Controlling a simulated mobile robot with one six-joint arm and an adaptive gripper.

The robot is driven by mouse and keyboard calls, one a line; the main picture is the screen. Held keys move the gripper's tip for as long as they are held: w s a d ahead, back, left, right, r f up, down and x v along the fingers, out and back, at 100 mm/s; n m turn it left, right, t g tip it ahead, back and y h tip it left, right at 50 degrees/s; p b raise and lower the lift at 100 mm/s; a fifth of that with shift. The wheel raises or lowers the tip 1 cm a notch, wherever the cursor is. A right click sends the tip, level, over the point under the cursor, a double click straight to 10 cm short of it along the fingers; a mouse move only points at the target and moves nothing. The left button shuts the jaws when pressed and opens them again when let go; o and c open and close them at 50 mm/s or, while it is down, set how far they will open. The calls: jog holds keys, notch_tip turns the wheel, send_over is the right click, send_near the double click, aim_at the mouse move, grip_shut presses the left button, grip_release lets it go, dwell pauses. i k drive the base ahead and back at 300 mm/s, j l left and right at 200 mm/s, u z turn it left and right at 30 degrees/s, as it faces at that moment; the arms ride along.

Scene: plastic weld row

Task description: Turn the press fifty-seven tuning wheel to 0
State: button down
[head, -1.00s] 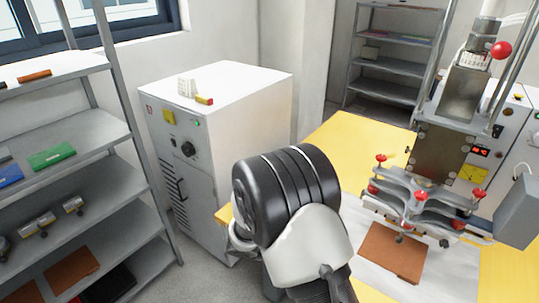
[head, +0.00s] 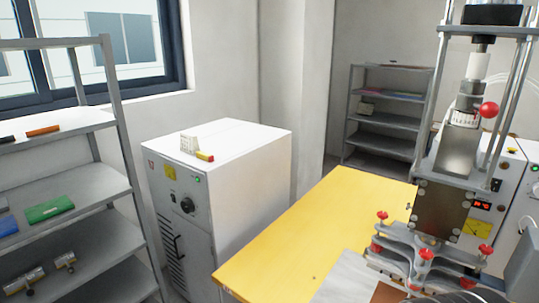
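A white cabinet (head: 215,185) stands left of the yellow table in the head view. Its front carries a round black knob (head: 187,205) on a pale dial, whose markings are too small to read. A metal press (head: 445,165) stands at the right with red-tipped handles, and a white ring with dark figures (head: 465,117) sits on its column. No number naming either machine is legible, so I cannot tell which part is the press fifty-seven tuning wheel. My gripper is not in view.
The yellow table (head: 300,235) is mostly clear on its left part. A small white block (head: 190,144) and a red-and-yellow piece (head: 205,157) lie on the cabinet. A shelf rack (head: 75,130) stands close on the cabinet's left. Another rack (head: 388,121) stands at the back.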

aim_at(188, 207)
jog(key=i+j, duration=0.2)
jog(key=j, duration=0.15)
jog(key=i+j+z, duration=0.15)
jog(key=i+j, duration=0.2)
jog(key=j, duration=0.3)
jog(key=i+j+z, duration=0.15)
jog(key=j, duration=0.25)
jog(key=i+j, duration=0.2)
jog(key=j, duration=0.15)
jog(key=i+j+z, duration=0.1)
jog(key=j, duration=0.25)
jog(key=i+j+z, duration=0.1)
jog(key=j, duration=0.3)
jog(key=i+j, duration=0.2)
jog(key=j, duration=0.2)
jog(key=i+z, duration=0.05)
